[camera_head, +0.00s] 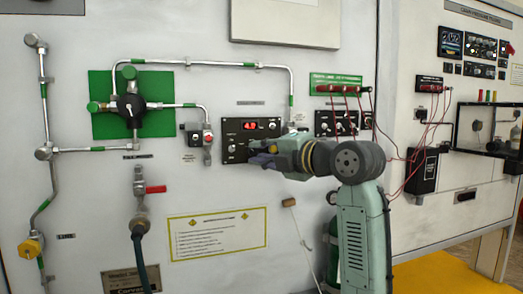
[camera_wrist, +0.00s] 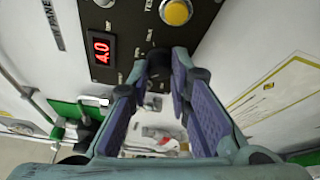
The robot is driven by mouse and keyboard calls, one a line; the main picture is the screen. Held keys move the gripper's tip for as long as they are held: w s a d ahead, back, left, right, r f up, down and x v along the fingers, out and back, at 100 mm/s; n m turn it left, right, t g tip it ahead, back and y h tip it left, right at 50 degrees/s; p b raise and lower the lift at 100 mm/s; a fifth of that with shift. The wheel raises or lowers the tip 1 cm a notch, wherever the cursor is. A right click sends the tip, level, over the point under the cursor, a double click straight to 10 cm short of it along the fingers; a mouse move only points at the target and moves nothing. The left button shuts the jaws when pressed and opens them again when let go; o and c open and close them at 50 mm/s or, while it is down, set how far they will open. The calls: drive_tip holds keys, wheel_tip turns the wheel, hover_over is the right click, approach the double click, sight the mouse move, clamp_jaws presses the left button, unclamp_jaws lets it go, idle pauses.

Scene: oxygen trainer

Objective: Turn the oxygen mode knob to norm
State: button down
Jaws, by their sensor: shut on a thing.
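The black control panel (camera_head: 232,154) with a red lit display (camera_head: 249,125) is on the white wall, left of my gripper (camera_head: 258,158) in the head view. In the wrist view the panel fills the top, and its display (camera_wrist: 101,50) reads 4.0. My gripper (camera_wrist: 162,68) reaches the panel's lower part. Its fingertips are closed around a small dark knob (camera_wrist: 158,57), which I take for the oxygen mode knob. The fingertips hide most of the knob and the labels around it, so I cannot tell which way it points.
A yellow round button (camera_wrist: 176,12) is beside the display in the wrist view. A valve box (camera_head: 207,138) with pipes is left of the panel. A second black panel (camera_head: 336,123) with red guarded switches above is to the right. A cord with a wooden handle (camera_head: 289,203) hangs below.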

drive_tip(key=shift+a+n, duration=0.1)
drive_tip(key=shift+n, duration=0.5)
drive_tip(key=shift+f, duration=0.1)
drive_tip(key=c, duration=1.5)
unclamp_jaws()
drive_tip(key=shift+o, duration=0.2)
drive_tip(key=v, duration=1.2)
drive_tip(key=shift+r, duration=0.35)
drive_tip(key=shift+a, duration=0.1)
